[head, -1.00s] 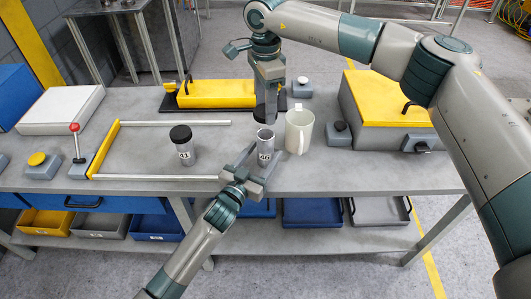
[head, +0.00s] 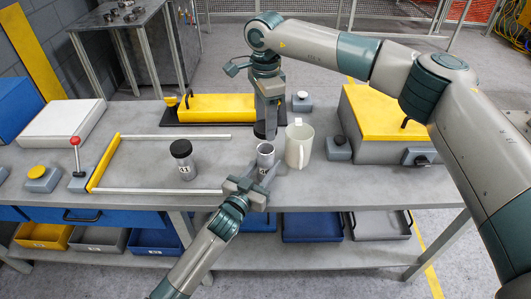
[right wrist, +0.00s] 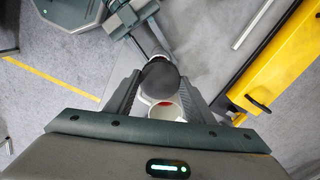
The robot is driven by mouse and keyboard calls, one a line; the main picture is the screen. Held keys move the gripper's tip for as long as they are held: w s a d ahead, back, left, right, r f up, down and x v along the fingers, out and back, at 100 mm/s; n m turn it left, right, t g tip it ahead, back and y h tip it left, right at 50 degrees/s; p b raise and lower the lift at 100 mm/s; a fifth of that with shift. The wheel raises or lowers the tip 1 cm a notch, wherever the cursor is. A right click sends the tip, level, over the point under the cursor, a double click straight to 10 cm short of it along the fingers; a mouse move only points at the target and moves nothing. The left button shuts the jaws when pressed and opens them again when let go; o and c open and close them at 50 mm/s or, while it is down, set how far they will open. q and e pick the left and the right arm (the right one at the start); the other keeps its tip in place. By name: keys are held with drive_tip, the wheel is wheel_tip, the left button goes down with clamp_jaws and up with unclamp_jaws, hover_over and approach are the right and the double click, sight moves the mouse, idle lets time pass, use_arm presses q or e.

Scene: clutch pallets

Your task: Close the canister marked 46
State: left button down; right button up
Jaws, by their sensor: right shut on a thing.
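The canister marked 46 (head: 265,154) stands upright on the grey table, a grey cylinder with an open top. Its label is partly hidden by my left gripper (head: 258,176), whose fingers reach to either side of its body; I cannot tell whether they press on it. My right gripper (head: 266,122) points down above the canister. It is shut on a black lid (head: 265,131), a little above and behind the open rim. In the right wrist view the lid (right wrist: 160,80) sits between the fingers.
Canister 41 (head: 184,168), with a black lid, stands left between two rails. A yellow block (head: 215,106) lies behind; a yellow-topped box (head: 378,112) stands right.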

hover_over(266, 155)
drive_tip(key=w, duration=0.3)
drive_tip(key=shift+s+f, duration=0.15)
drive_tip(key=shift+f, duration=1)
drive_tip(key=shift+s+f, duration=0.1)
drive_tip(key=shift+f, duration=1.05)
drive_tip(key=shift+f, duration=0.1)
drive_tip(key=shift+f, duration=0.8)
drive_tip(key=shift+f, duration=0.55)
